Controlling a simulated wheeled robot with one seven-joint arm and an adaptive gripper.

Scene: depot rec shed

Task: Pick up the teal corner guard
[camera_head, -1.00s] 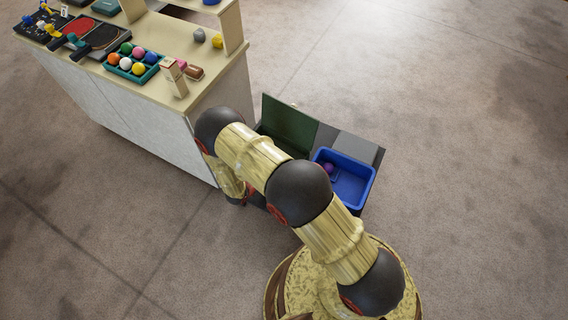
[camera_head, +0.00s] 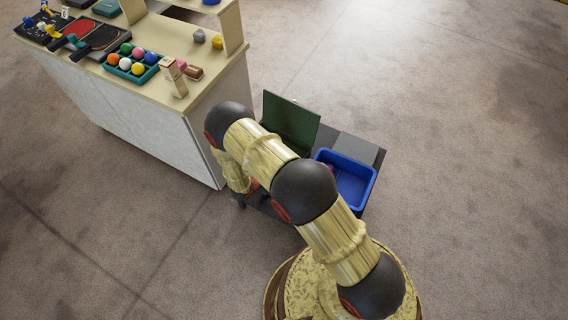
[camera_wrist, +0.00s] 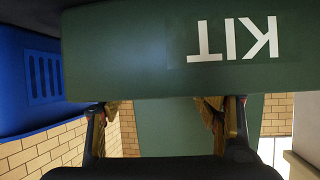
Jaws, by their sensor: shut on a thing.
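I cannot make out the teal corner guard in either current view. In the wrist view my gripper (camera_wrist: 165,115) reaches over the edge of a green case (camera_wrist: 110,50) with upside-down white letters KIT. My fingers are well apart; their tips, and whatever they are shut on, are hidden behind the case wall. A green panel (camera_wrist: 165,135), seemingly the raised lid, shows between the fingers. In the head view the lid (camera_head: 290,122) stands up beside my arm, which hides most of the case.
A blue bin (camera_head: 361,186) stands right of the case, also at left in the wrist view (camera_wrist: 45,85). A grey box (camera_head: 356,148) sits behind it. The counter (camera_head: 205,95) at left holds balls, paddles and small items. Open floor surrounds them.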

